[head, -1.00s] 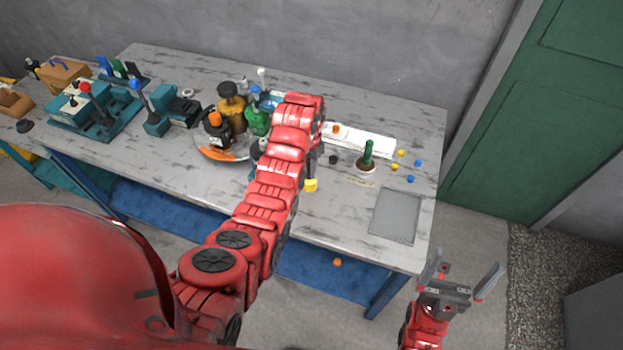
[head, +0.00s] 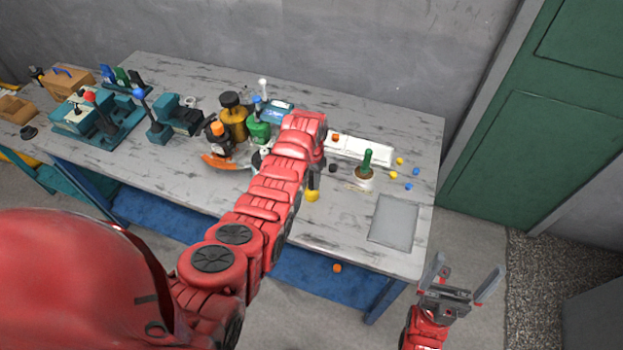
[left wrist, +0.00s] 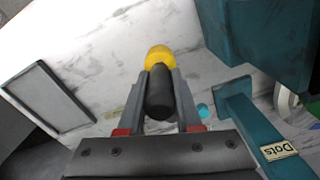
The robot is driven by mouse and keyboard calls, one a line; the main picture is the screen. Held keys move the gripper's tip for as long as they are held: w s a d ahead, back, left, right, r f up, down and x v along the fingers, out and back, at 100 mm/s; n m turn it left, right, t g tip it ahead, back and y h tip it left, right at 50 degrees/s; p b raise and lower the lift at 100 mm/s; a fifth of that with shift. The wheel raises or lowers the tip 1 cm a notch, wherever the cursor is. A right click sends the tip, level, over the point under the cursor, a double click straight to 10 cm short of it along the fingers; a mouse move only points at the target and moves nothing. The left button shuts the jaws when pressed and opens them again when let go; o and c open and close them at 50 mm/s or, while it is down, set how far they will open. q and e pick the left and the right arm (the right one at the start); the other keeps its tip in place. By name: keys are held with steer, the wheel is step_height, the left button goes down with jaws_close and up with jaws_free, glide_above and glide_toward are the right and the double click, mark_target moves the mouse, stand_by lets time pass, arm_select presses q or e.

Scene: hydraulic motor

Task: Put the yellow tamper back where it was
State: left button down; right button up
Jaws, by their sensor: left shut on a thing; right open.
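The yellow tamper (head: 312,196) has a rounded yellow head and a dark handle. My left gripper (left wrist: 160,88) is shut on its dark handle, with the yellow head (left wrist: 158,55) pointing away from the wrist. In the head view the tamper hangs upright, yellow end down, over the front part of the table. I cannot tell whether it touches the table. My left gripper is mostly hidden behind my red arm there. My right gripper (head: 462,285) is open and empty, beyond the table's front right corner.
A green-handled tool (head: 367,160) stands in a round holder right of the tamper. A grey plate (head: 394,222) lies at the front right. Small yellow and blue pieces lie near the right edge. Bottles and an orange-rimmed plate (head: 222,163) stand left of my arm. A white tray (head: 362,147) lies behind.

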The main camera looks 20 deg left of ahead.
arm_select(q)
steer(key=shift+f, duration=0.1)
steer(key=c, duration=0.6)
jaws_free()
